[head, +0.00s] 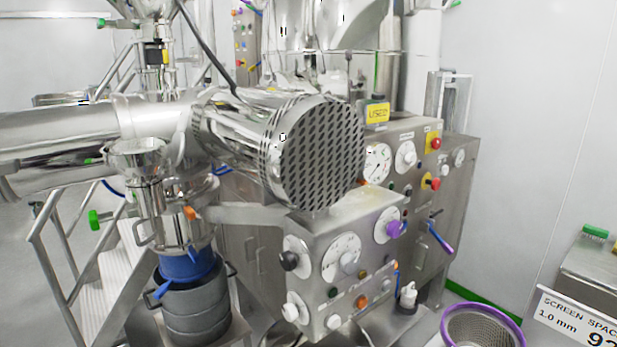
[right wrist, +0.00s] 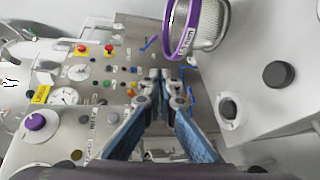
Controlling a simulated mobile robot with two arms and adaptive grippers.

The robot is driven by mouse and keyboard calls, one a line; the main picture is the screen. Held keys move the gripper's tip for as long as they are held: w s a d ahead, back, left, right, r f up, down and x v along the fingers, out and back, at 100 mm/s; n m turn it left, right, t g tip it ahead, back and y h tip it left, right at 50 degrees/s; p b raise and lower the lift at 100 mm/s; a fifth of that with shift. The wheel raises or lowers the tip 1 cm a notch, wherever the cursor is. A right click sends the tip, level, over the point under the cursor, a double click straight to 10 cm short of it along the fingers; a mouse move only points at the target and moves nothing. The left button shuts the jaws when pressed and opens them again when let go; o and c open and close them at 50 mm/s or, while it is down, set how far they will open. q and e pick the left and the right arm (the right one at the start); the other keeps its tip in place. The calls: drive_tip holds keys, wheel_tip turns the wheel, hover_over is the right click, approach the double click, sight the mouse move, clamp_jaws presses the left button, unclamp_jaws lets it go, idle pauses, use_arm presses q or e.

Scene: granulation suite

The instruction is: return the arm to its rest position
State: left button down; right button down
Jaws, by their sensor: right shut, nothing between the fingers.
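My right gripper (right wrist: 161,78) shows in the right wrist view, its two fingers reaching up from the lower edge between blue-sided links. The fingertips are together and hold nothing. They are in front of a steel control panel (right wrist: 100,88); I cannot tell the distance, and no contact shows. Neither gripper shows in the head view, and my left gripper is in no view.
In the head view, a steel machine with a perforated round end (head: 318,152) stands above a knobbed control box (head: 318,297). A purple-rimmed sieve basket (head: 482,328) is at lower right and also shows in the wrist view (right wrist: 208,25). A grey drum (head: 190,310) stands lower left.

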drive_tip(key=s+d+f+m+g+y, duration=0.1)
drive_tip(key=s+f+m+g, duration=0.3)
drive_tip(key=s+f+m, duration=0.2)
drive_tip(key=s+a+f+m+g+y, duration=0.3)
drive_tip(key=s+a+f, duration=0.15)
drive_tip(key=s, duration=0.35)
drive_tip(key=s+a+f+m+g+y, duration=0.3)
drive_tip(key=s+a+f+g, duration=0.15)
drive_tip(key=s, duration=0.45)
wheel_tip(320, 180, down, 28)
drive_tip(key=s+b, duration=0.2)
drive_tip(key=s+d+f+g+b, duration=0.1)
drive_tip(key=s+d+f+b, duration=0.1)
drive_tip(key=s+f, duration=1.4)
drive_tip(key=shift+s+d+f, duration=0.35)
drive_tip(key=shift+d+f, duration=0.1)
drive_tip(key=shift+d, duration=0.1)
drive_tip(key=shift+g, duration=0.25)
